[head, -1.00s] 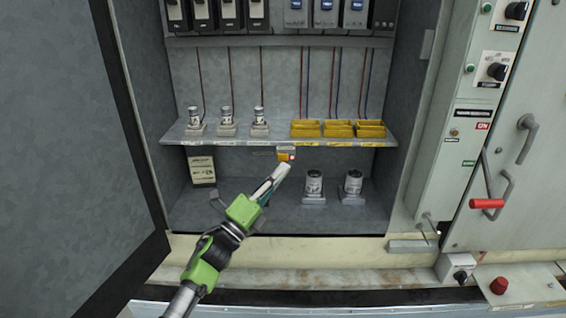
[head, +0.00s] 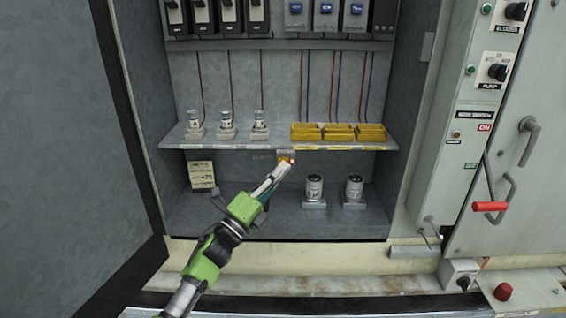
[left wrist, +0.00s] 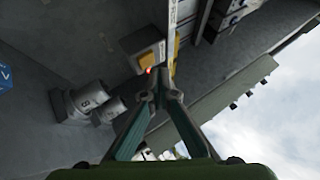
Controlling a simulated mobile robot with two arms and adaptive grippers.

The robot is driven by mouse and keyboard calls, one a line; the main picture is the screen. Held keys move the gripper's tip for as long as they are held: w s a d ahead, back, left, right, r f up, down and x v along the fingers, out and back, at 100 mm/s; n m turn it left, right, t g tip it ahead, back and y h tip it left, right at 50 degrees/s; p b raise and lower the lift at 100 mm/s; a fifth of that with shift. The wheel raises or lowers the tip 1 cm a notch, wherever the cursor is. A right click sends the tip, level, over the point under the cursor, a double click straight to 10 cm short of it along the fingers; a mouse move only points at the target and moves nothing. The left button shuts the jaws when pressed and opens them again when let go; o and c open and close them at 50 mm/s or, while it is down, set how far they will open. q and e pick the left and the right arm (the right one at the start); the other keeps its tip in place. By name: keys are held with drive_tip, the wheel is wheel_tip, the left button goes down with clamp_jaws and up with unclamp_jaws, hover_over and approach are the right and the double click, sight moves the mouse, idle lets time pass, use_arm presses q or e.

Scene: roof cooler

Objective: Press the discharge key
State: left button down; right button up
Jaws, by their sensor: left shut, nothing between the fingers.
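The discharge key appears to be on a small box (head: 286,153) with a yellow part and a red light, hanging under the front edge of the shelf (head: 240,143). The box also shows in the left wrist view (left wrist: 143,47), with its yellow part at its right side and the red light at its lower edge. My left gripper (head: 283,166) is shut and empty, its tips at the lower part of the box and partly hiding it. In the left wrist view the fingertips (left wrist: 160,93) are just below the red light. I cannot tell whether they touch the key. My right gripper is not in view.
Three fuses (head: 228,125) and several yellow holders (head: 338,132) stand on the shelf. The open door (head: 60,140) fills the left side.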

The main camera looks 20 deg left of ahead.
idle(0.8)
use_arm(q)
drive_tip(key=shift+w+a+b, duration=0.1)
drive_tip(key=shift+w+b, duration=0.3)
drive_tip(key=shift+w, duration=0.05)
drive_tip(key=shift+w+a+b, duration=0.15)
drive_tip(key=shift+w+b, duration=0.15)
drive_tip(key=shift+b, duration=0.05)
idle(0.4)
drive_tip(key=shift+s, duration=0.1)
idle(0.3)
drive_tip(key=shift+s+d+p, duration=0.25)
drive_tip(key=shift+s+p, duration=0.05)
drive_tip(key=shift+s, duration=0.4)
drive_tip(key=s+p, duration=0.1)
drive_tip(key=s, duration=0.1)
drive_tip(key=s+d, duration=0.1)
drive_tip(key=s, duration=0.1)
drive_tip(key=shift+s+d+p, duration=0.15)
drive_tip(key=shift+s+p, duration=0.2)
drive_tip(key=shift+p, duration=0.05)
